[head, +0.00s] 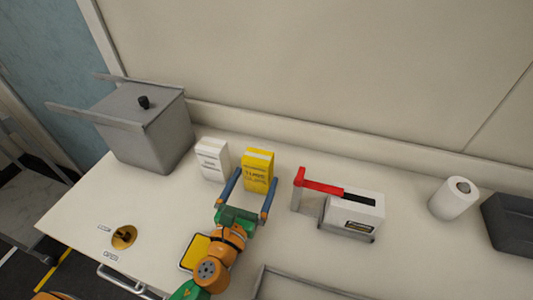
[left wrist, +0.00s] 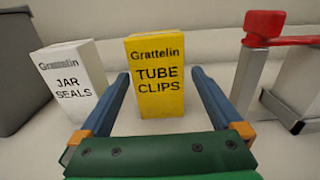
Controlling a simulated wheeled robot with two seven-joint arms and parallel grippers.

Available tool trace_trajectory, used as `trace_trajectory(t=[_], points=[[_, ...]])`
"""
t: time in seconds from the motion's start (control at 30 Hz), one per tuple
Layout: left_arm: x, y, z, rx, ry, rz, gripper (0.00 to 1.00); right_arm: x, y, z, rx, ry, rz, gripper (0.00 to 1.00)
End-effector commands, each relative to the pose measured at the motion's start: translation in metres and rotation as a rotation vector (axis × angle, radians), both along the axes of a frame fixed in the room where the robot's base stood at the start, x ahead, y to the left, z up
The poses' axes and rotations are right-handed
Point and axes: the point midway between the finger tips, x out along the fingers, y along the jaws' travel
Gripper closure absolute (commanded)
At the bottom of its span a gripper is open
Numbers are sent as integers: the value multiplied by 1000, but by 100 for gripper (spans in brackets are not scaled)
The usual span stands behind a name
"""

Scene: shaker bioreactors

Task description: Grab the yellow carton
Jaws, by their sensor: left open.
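The yellow carton (head: 258,169) stands upright on the counter near the back wall. In the left wrist view the yellow carton (left wrist: 155,77) reads "Grattelin TUBE CLIPS" and stands ahead, between the lines of the two fingers. My left gripper (head: 252,193) is open, with blue fingers reaching toward the carton. In the left wrist view the open left gripper (left wrist: 160,85) has one finger toward each side of the carton; whether they touch it I cannot tell. My right gripper is not in view.
A white "JAR SEALS" carton (head: 213,159) stands close on the left. A grey box (head: 150,130) is further left. A white device with a red handle (head: 352,212) stands to the right, with a paper roll (head: 453,198) beyond. A yellow-topped item (head: 194,252) lies near my arm.

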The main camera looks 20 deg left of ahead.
Motion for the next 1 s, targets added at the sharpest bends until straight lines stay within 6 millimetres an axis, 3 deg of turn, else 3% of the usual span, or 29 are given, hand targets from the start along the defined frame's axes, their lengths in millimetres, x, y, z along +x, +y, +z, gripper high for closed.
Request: trace_trajectory(t=[0.17, 0.5, 0.77, 1.0], points=[[6, 0, 1, 1, -1, 1, 0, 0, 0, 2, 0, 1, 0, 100], [65, 1, -2, 0, -2, 1, 0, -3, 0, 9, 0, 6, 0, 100], [71, 0, -3, 0, 0, 0, 0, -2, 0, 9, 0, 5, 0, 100], [71, 0, -3, 0, 0, 0, 62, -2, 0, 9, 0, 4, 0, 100]])
